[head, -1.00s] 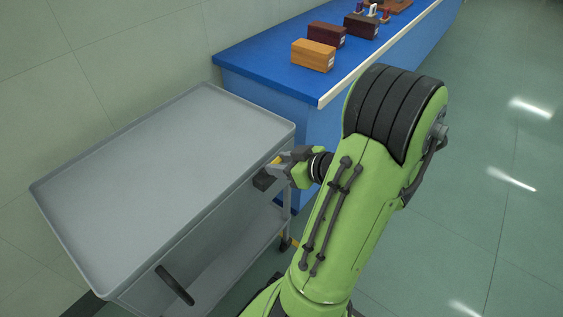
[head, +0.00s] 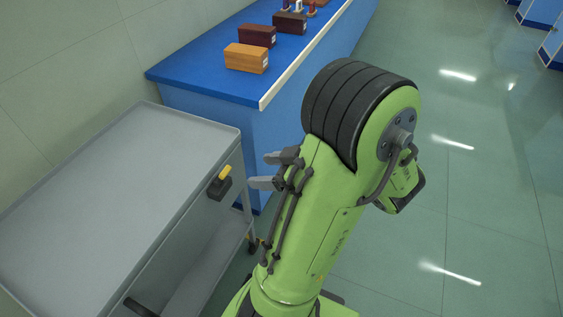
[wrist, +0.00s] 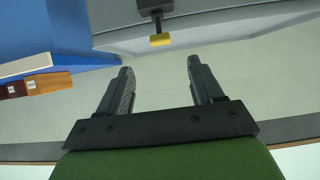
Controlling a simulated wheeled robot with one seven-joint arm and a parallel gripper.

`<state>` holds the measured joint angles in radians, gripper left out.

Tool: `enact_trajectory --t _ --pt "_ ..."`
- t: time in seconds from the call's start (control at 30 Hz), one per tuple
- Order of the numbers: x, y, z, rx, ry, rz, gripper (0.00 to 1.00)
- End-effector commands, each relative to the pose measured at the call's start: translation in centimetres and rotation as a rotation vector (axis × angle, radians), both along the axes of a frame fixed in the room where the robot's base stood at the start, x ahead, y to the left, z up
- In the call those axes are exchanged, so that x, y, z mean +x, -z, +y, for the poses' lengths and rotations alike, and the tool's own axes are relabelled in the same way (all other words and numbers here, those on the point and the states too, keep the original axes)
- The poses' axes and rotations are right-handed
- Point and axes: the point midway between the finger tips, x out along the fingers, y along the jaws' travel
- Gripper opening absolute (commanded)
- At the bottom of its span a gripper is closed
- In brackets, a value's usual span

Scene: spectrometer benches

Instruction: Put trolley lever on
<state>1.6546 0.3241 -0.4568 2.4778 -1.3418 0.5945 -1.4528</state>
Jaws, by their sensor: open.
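The grey trolley (head: 120,170) stands at the left in the head view. Its lever (head: 224,173) has a yellow grip and sits on a dark block (head: 218,188) on the trolley's near right side, with the grip tilted up and to the right. My gripper (head: 264,170) is open and empty, to the right of the lever and apart from it. In the wrist view the lever (wrist: 160,40) shows beyond and between the fingertips of my gripper (wrist: 159,68), with a gap. The trolley edge (wrist: 215,25) lies behind it.
A blue bench (head: 200,75) stands behind the trolley, with an orange-brown box (head: 246,58) and a dark red box (head: 257,36) on it. A black handle (head: 140,308) is low on the trolley's side.

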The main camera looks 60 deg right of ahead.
Motion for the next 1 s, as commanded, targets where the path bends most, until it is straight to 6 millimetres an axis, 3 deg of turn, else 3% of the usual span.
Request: enact_trajectory --t 0.1,0.3,0.9,1.0 --pt "-2.5 -1.6 -0.1 0.000 0.004 0.001 0.66" --pt "-4.1 -2.3 -0.1 0.002 0.001 0.000 0.66" --pt "-4.1 -2.3 -0.1 0.001 0.000 0.000 0.66" --pt "-3.4 -2.3 0.3 0.012 -0.022 0.016 0.66"
